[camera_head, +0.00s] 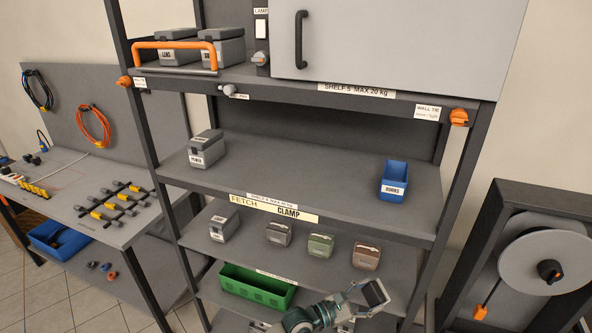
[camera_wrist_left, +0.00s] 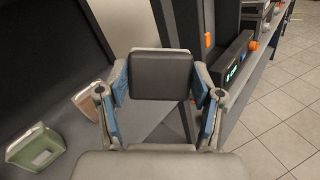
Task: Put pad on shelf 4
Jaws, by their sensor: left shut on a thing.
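The pad (camera_wrist_left: 160,75) is a dark, rounded square plate in the left wrist view. My left gripper (camera_wrist_left: 160,84) is shut on it, with a blue-grey finger at each side. In the head view my left gripper (camera_head: 362,296) is at the lower middle, and the pad (camera_head: 376,292) shows at its tip. Both appear in front of the rack, lower in the picture than shelf 4. Shelf 4 (camera_head: 300,187) is the grey board above the label partly reading "SHELF 4". My right gripper is not in view.
On shelf 4 a grey case (camera_head: 206,150) stands left and a blue bin (camera_head: 394,181) right, with bare board between. Below are several small boxes, including a green one (camera_head: 320,244), and a green crate (camera_head: 257,288). A reel (camera_head: 547,262) stands right; a workbench (camera_head: 95,205) stands left.

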